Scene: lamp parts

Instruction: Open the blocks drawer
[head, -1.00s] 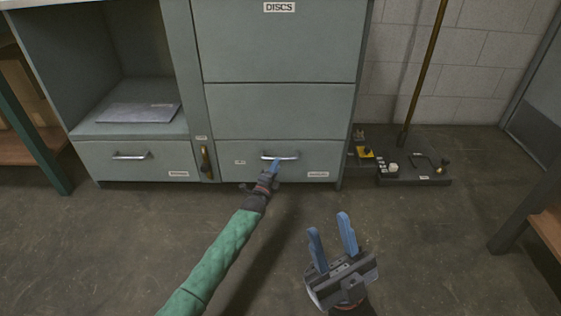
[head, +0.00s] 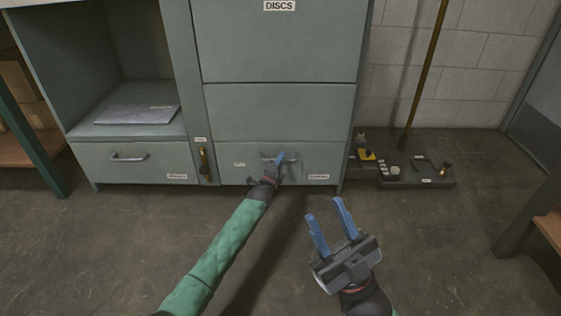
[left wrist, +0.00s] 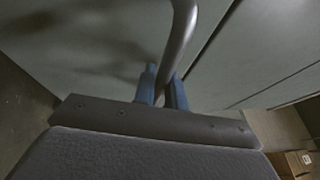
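The lower right drawer (head: 235,173) is closed flush in the grey-green cabinet, with a metal bar handle (head: 268,158) and small labels too blurred to read. My left gripper (head: 280,158) is at this handle. In the left wrist view its two blue fingers (left wrist: 163,88) stand close together on either side of the curved handle bar (left wrist: 180,35) and appear shut on it. Another closed drawer (head: 100,156) with a similar handle is at the lower left. My right gripper (head: 328,222) is open and empty in front of the cabinet, its fingers apart.
A panel marked DISCS (head: 280,40) is above the drawer. A brass-coloured latch (head: 205,162) sits between the two drawers. A dark floor platform (head: 415,177) with small parts and a tall pole (head: 424,75) stands at the right. The floor before the cabinet is clear apart from my arms.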

